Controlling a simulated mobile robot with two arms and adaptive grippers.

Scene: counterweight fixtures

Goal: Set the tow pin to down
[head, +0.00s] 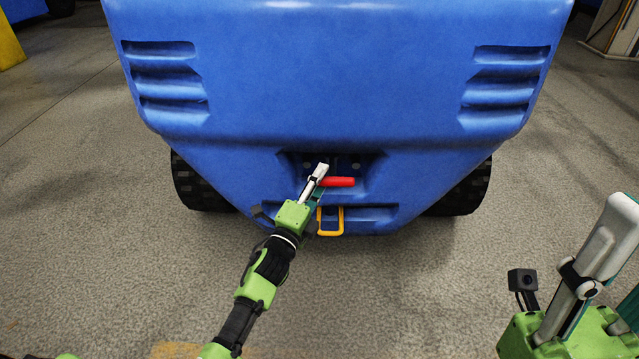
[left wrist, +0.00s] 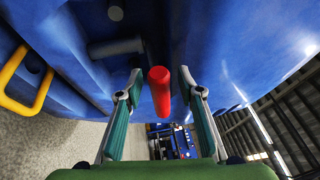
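The tow pin's red handle (head: 338,182) sticks out sideways from a dark recess low on the blue vehicle body (head: 340,90). My left gripper (head: 319,178) is at this recess, next to the handle. In the left wrist view the red handle (left wrist: 159,92) lies between the two open fingers of my left gripper (left wrist: 161,88), with a gap visible on each side. The fingers partly hide the recess in the head view. My right gripper (head: 601,240) is at the lower right, away from the vehicle, and its opening cannot be made out.
A yellow loop (head: 341,221) hangs just below the recess, near my left gripper; it also shows in the left wrist view (left wrist: 42,92). Black tyres (head: 198,183) stand under the vehicle on both sides. The grey floor (head: 400,290) in front is clear.

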